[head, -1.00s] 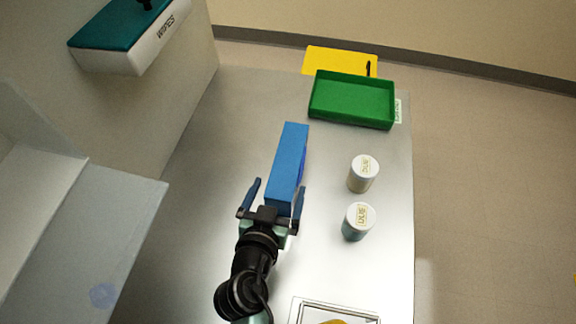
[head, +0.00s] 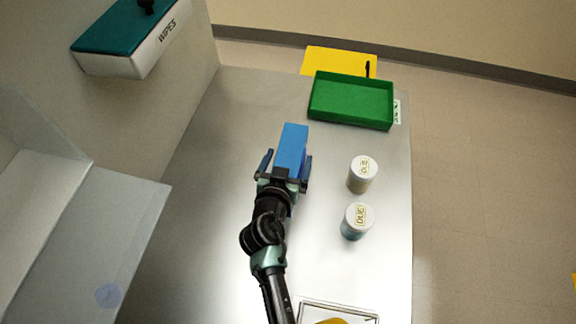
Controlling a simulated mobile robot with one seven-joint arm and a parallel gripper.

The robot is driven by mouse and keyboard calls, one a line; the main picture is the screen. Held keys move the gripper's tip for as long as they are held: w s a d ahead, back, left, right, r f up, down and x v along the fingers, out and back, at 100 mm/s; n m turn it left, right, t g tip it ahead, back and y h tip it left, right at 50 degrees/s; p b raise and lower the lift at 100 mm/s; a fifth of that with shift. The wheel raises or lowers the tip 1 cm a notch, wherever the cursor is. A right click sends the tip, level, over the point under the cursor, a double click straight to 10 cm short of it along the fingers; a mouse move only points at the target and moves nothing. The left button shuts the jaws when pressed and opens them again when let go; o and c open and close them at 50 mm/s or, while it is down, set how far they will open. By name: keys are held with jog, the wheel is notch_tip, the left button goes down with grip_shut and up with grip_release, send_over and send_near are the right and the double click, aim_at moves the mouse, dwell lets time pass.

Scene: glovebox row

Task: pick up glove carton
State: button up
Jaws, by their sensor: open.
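The glove carton is the long blue box (head: 292,141) on the metal bench, seen in the head view near the middle. My gripper (head: 285,160) is open, with one finger to the left of the carton and the other to the right. The gripper's body and wrist lie over the carton's near part and hide it. I cannot tell whether either finger touches the carton.
Two white-lidded jars (head: 362,174) stand to the right of the carton. A green tray (head: 387,124) and a yellow item (head: 330,60) are at the far end. A wipes box (head: 150,55) is at upper left, and a framed item (head: 318,304) lies near. The bench left of the carton is clear.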

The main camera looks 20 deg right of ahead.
grip_shut()
jog(key=shift+r, duration=0.1)
dwell(0.4)
